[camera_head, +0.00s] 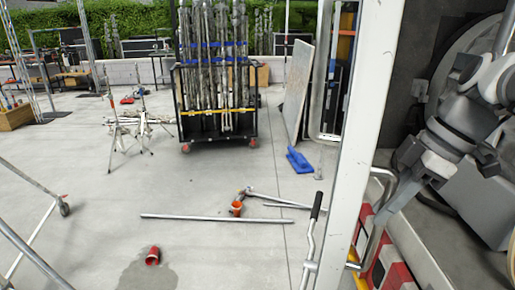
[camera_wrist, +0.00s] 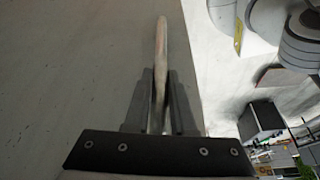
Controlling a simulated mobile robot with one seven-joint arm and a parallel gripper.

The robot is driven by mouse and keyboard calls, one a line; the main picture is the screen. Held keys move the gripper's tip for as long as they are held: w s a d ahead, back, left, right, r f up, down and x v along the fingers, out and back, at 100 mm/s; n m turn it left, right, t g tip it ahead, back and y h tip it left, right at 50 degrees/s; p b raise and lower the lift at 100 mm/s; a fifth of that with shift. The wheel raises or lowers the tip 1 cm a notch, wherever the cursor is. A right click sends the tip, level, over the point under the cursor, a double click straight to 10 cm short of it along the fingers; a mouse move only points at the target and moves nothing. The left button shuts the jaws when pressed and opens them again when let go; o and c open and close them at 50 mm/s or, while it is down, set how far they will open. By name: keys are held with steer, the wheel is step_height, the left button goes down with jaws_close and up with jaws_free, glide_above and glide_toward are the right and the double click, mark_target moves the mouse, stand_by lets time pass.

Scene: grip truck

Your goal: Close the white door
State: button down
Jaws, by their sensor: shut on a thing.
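The white door (camera_head: 357,130) stands open and upright in the head view, seen nearly edge-on. Its inner face fills the left of the wrist view as a shaded grey panel (camera_wrist: 70,70). A bent metal handle (camera_head: 390,178) sticks out from the door's right side. In the wrist view the handle is a narrow bar (camera_wrist: 161,45) running between my fingers. My gripper (camera_wrist: 160,88) is shut on this handle. In the head view my arm comes from the right, and the finger contact is hard to make out.
A lever with a black grip (camera_head: 316,207) is on the door's left side. Red and white striped panels (camera_head: 395,277) lie low at the right. A wheeled rack of poles (camera_head: 217,125) stands behind.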

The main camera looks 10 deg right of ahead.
steer(key=s+d, duration=0.3)
steer(key=d, duration=0.8)
steer(key=shift+s, duration=0.15)
steer(key=c, duration=0.8)
jaws_free()
steer(key=shift+o, duration=0.2)
steer(key=p+v, duration=0.5)
steer(key=v, duration=1.2)
steer(key=shift+r, duration=0.25)
steer(key=shift+s, duration=0.15)
